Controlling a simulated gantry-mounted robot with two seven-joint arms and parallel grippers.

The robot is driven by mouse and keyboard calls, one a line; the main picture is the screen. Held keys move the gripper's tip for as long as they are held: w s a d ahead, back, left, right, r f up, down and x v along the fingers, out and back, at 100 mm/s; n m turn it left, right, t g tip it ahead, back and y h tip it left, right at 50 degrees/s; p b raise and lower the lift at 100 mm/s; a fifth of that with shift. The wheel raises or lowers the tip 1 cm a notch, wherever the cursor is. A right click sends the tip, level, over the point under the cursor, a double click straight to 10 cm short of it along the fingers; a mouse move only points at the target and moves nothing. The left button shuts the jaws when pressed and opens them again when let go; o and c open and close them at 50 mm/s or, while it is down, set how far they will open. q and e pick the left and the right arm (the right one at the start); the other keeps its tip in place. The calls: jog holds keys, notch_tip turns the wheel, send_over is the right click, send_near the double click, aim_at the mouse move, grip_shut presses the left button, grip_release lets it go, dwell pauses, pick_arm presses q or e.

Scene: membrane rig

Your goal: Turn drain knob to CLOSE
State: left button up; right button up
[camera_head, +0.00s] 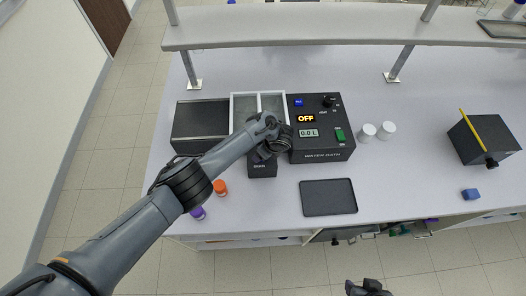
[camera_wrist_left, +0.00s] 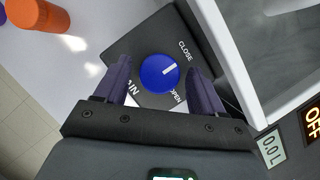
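The drain knob (camera_wrist_left: 159,73) is a round blue dial with a white pointer line, on top of a black drain box (camera_wrist_left: 138,47) printed CLOSE and OPEN. The pointer aims right and slightly up in the left wrist view, between the two words. My left gripper (camera_wrist_left: 157,68) is open, with one finger on each side of the knob and small visible gaps. In the head view my left gripper (camera_head: 267,147) hides the knob above the drain box (camera_head: 262,170). The dark end of my right arm (camera_head: 368,287) shows at the bottom edge; its fingers are unclear.
The black water bath panel (camera_head: 320,145) reads OFF and 0.0 L, right of the left gripper. A dark tray (camera_head: 328,198) lies in front. White containers (camera_head: 367,132), an orange-capped bottle (camera_head: 220,188) and a purple one (camera_head: 198,213) stand nearby. A shelf (camera_head: 330,28) spans the back.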

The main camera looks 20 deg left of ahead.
pick_arm(q)
jog(key=shift+r, duration=0.1)
jog(key=p+v, duration=0.3)
jog(key=v, duration=0.7)
jog(key=shift+r, duration=0.3)
jog(key=shift+d, duration=0.1)
jog(key=s+d+f+n+h+p, duration=0.1)
jog(key=s+d+f+n+h, duration=0.1)
jog(key=s+d+f+n, duration=0.3)
jog(key=s+d+f+n+h+p, duration=0.1)
jog(key=s+n+h, duration=0.1)
jog(key=s, duration=0.5)
jog(key=s+a+r+n, duration=0.4)
jog(key=s, duration=0.3)
jog(key=s+a+r+n+t, duration=0.1)
jog(key=s+a+r+n, duration=0.2)
jog(key=s, duration=0.4)
jog(key=s+a+r+n+t+p, duration=0.1)
jog(key=s+a+r+n, duration=0.3)
jog(key=s+a+n, duration=0.2)
jog(key=shift+s+a+r+h, duration=0.3)
jog(key=shift+s+a+r, duration=0.05)
jog(key=shift+s+a, duration=0.25)
